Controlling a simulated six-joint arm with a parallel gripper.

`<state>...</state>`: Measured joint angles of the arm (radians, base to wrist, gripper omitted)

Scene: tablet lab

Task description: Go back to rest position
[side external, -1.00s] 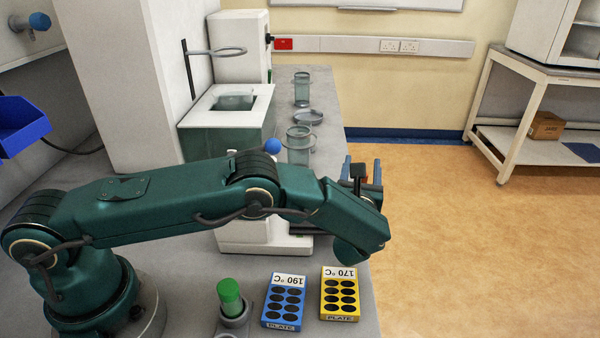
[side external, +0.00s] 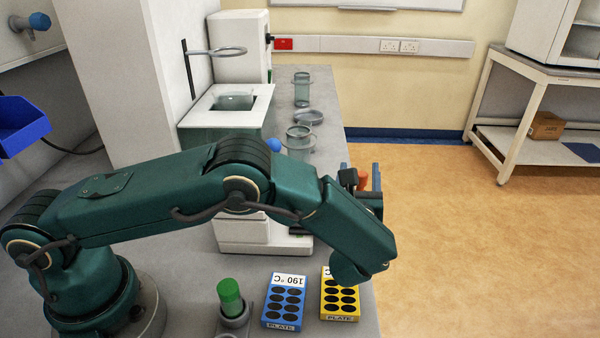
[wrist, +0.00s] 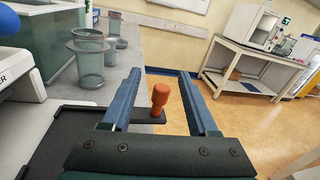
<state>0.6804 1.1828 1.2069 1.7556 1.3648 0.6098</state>
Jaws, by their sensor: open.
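My gripper (wrist: 158,100) is open in the wrist view, its two blue fingers apart. An orange-red knob or handle (wrist: 160,96) shows in the gap between the fingers; I cannot tell its distance from them. In the side view it shows as a small orange patch (side external: 363,179) by my gripper (side external: 372,176). My arm reaches across the bench, with the gripper end past the bench's right edge in the picture.
A blue plate (side external: 283,303) and a yellow plate (side external: 339,302) lie below my arm, near a green-capped tube (side external: 229,296). Glass beakers (side external: 300,142) and a water bath (side external: 225,108) stand behind. The floor at right is clear.

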